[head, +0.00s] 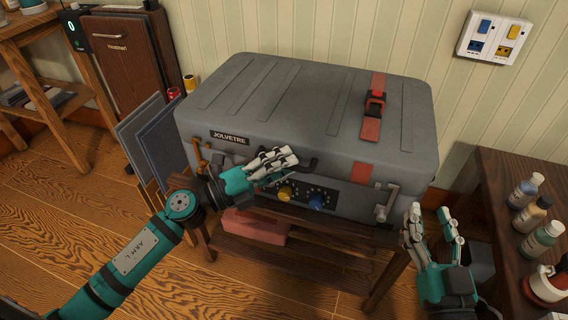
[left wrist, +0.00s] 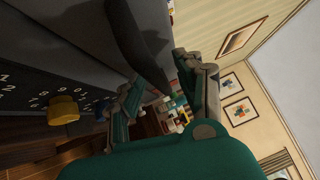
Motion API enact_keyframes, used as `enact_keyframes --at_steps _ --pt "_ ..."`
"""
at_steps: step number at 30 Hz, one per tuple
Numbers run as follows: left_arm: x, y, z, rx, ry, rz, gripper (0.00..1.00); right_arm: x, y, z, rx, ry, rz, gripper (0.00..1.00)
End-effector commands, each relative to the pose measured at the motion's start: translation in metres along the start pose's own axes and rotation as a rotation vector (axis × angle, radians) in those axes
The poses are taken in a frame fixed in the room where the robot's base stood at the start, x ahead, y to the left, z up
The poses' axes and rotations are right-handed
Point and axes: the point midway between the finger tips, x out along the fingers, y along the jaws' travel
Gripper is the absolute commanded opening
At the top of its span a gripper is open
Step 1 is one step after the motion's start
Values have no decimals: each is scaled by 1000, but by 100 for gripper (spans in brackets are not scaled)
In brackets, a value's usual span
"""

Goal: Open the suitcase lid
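The grey suitcase (head: 300,100) lies flat on a wooden rack with its lid down. A red strap with a buckle (head: 375,103) crosses the lid at right. The front has an orange latch (head: 200,158), a grey latch (head: 387,205), a yellow knob (head: 285,192), a blue knob (head: 316,201) and a dark handle (head: 308,163). My left gripper (head: 278,163) is in front of the suitcase by the handle, partly hiding it. The left wrist view shows its fingers (left wrist: 168,92) apart, the handle (left wrist: 138,45) close to them. My right gripper (head: 432,218) is open and empty by the right front corner.
The rack (head: 290,247) holds a reddish box (head: 255,227) below. A dark side table (head: 505,190) with several bottles (head: 535,210) stands close at right. Dark panels (head: 150,140) lean at left, near a cabinet (head: 130,60). The floor in front is clear.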

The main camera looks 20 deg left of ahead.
Motion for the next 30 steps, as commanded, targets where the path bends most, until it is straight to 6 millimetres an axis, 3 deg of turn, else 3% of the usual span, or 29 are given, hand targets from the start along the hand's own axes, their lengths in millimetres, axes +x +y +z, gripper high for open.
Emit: enact_keyframes --at_steps 9,17,30 --pt "2 0 0 1 0 0 35 0 0 0 0 -3 1 40" --pt "2 0 0 1 0 0 1 0 0 0 0 -3 1 40" --pt "2 1 0 2 1 3 0 0 0 0 0 -4 1 40"
